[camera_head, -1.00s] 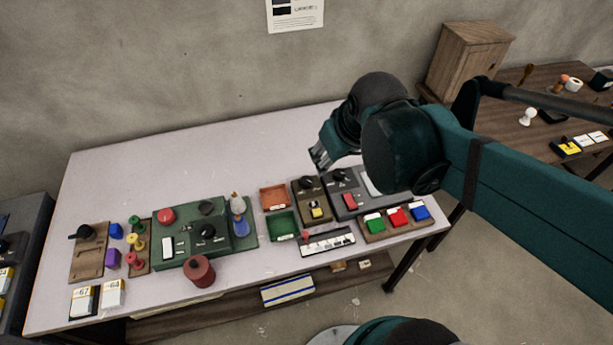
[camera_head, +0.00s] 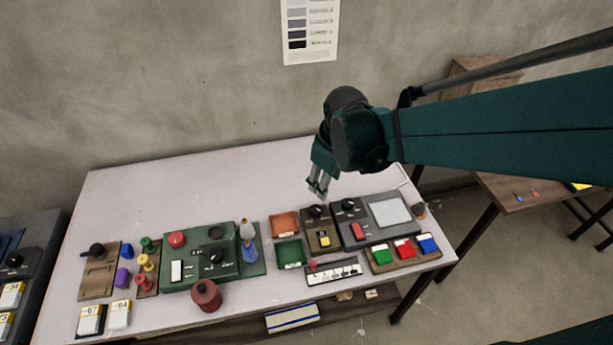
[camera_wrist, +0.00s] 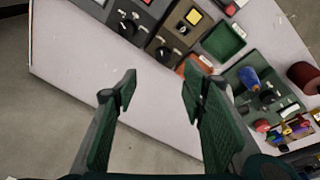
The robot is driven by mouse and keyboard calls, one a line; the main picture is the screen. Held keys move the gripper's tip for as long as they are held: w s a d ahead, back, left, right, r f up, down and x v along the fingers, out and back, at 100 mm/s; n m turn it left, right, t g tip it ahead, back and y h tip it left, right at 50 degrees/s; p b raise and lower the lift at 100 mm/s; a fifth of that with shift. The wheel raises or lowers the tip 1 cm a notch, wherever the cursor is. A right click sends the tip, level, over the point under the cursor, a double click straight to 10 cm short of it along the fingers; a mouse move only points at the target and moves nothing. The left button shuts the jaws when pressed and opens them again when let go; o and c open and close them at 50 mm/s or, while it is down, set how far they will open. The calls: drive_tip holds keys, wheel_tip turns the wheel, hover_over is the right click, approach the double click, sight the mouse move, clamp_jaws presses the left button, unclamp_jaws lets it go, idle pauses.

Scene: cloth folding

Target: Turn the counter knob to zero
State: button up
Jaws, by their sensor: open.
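Several black knobs show, and I cannot tell for sure which is the counter knob. The green panel (camera_head: 240,270) carries two black knobs, a red button, a white switch and a small display too small to read. A brown box (camera_head: 325,243) has a black knob (camera_head: 317,211) and a yellow button; this knob also shows in the wrist view (camera_wrist: 162,53). The grey box (camera_head: 372,236) beside it has a black knob (camera_head: 348,204), a red button and a pale screen. My gripper (camera_head: 318,190) is open and empty, above the table just behind the brown box, touching nothing.
An orange tray (camera_head: 284,224) and a green tray (camera_head: 290,253) lie left of the brown box. Red, green and blue blocks stand at the right front. A red cylinder (camera_head: 206,295) stands at the front. The table's (camera_head: 150,195) back strip is clear.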

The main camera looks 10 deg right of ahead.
sight(316, 208)
drive_tip(key=w+f+n+g, duration=0.1)
drive_tip(key=f, duration=0.2)
drive_tip(key=w+a+f+n+p, duration=0.1)
drive_tip(key=w+f, duration=0.1)
drive_tip(key=f, duration=0.1)
drive_tip(key=w+f+n+g+p, duration=0.1)
drive_tip(key=w+f+n, duration=0.1)
drive_tip(key=f, duration=0.2)
drive_tip(key=shift+w+a+g, duration=0.15)
drive_tip(key=shift+a+g, duration=0.1)
drive_tip(key=shift+g, duration=0.05)
drive_tip(key=shift+f, duration=0.25)
drive_tip(key=shift+f, duration=0.15)
drive_tip(key=shift+f+b, duration=0.65)
drive_tip(key=shift+f, duration=3.1)
drive_tip(key=shift+c, duration=0.7)
drive_tip(key=c, duration=0.8)
